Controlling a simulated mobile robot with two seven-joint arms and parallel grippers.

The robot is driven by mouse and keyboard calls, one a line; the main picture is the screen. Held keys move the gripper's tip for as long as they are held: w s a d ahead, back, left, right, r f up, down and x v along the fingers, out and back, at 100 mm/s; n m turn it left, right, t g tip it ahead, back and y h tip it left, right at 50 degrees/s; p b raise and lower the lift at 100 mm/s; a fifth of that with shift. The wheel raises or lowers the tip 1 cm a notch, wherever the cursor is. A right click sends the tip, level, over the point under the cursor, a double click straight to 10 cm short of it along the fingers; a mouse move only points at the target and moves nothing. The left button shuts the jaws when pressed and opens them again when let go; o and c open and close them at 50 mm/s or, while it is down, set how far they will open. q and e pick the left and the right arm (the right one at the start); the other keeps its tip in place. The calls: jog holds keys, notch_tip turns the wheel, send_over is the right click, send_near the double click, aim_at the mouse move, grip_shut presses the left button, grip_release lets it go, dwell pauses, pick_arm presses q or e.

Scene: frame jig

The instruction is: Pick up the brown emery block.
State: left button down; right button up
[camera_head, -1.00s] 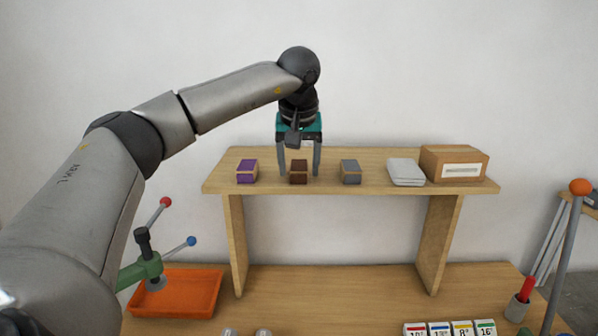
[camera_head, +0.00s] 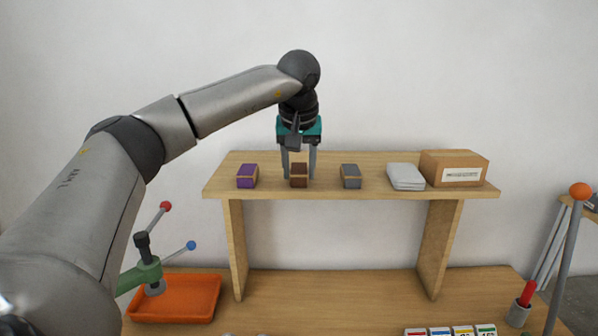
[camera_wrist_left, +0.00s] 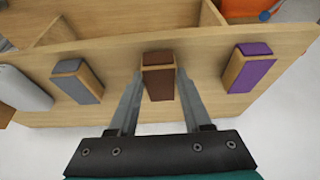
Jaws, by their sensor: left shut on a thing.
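The brown emery block (camera_head: 299,176) stands on the raised wooden shelf, between a purple block and a grey block. My left gripper (camera_head: 299,177) reaches down from above with its fingers on either side of the brown block, shut on it. In the left wrist view the brown block (camera_wrist_left: 158,80) sits between the two fingers of the left gripper (camera_wrist_left: 158,88). The block appears still at shelf level. My right gripper is not in view.
The purple block (camera_head: 247,176) and the grey block (camera_head: 351,176) stand close on either side. A white folded cloth (camera_head: 406,176) and a cardboard box (camera_head: 454,168) are farther right on the shelf (camera_head: 380,194). An orange tray (camera_head: 190,298) and a green clamp-like tool (camera_head: 143,275) are below left.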

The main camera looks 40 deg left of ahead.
aim_at(299, 171)
pick_arm(q)
notch_tip(299, 171, up, 20)
jog(key=p, duration=0.3)
jog(key=shift+f, duration=0.1)
